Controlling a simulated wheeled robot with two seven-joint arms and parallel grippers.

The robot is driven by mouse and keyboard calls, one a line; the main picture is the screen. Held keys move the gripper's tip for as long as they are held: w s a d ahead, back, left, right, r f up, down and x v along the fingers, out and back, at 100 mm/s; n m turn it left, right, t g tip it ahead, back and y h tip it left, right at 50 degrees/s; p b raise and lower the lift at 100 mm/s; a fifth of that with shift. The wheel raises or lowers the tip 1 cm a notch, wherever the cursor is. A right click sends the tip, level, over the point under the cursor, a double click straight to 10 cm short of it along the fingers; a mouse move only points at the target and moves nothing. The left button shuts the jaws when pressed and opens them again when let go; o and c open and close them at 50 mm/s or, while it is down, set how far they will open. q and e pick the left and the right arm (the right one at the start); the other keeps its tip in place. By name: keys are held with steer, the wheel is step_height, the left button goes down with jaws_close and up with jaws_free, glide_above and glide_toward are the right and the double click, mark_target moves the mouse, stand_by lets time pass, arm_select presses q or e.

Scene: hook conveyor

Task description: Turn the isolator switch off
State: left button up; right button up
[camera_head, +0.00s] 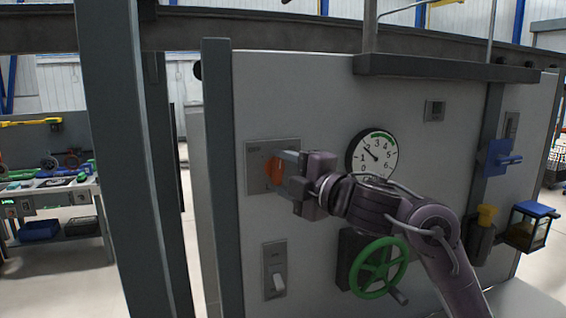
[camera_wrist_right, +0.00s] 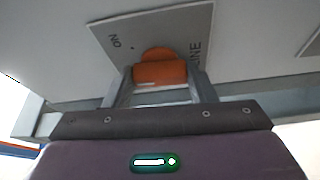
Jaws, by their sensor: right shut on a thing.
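The isolator switch is an orange rotary handle (camera_head: 273,170) on a grey square plate (camera_head: 257,150) at the left of the white panel. In the right wrist view the orange handle (camera_wrist_right: 160,70) sits between the two fingers, in front of the grey plate (camera_wrist_right: 120,30), where the letters "ON" and part of another word ending in "INE" show. My right gripper (camera_head: 281,165) is shut on the orange handle; it also shows in the right wrist view (camera_wrist_right: 158,84). The fingers partly hide the handle in the head view. My left gripper is not in view.
A round dial gauge (camera_head: 372,153) and a green handwheel (camera_head: 378,265) are close to my right arm. A lever switch (camera_head: 274,272) is below the isolator. A blue handle (camera_head: 497,158) is at the right. A grey post (camera_head: 130,150) stands at the left.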

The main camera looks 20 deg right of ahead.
steer(key=n+p, duration=0.1)
steer(key=n, duration=0.1)
steer(key=n+g+h+p, duration=0.1)
steer(key=n+g+p, duration=0.1)
steer(key=n+p, duration=0.1)
steer(key=shift+r+n, duration=0.3)
steer(key=shift+a+n+g+h+p, duration=0.1)
steer(key=shift+n+g+h+p, duration=0.2)
steer(key=shift+n+h+p, duration=0.5)
steer(key=shift+f+n+p, duration=0.15)
steer(key=shift+n+p, duration=0.2)
steer(key=shift+n, duration=0.25)
steer(key=o, duration=1)
steer(key=b+v, duration=0.2)
steer(key=v, duration=0.6)
steer(key=shift+a, duration=0.1)
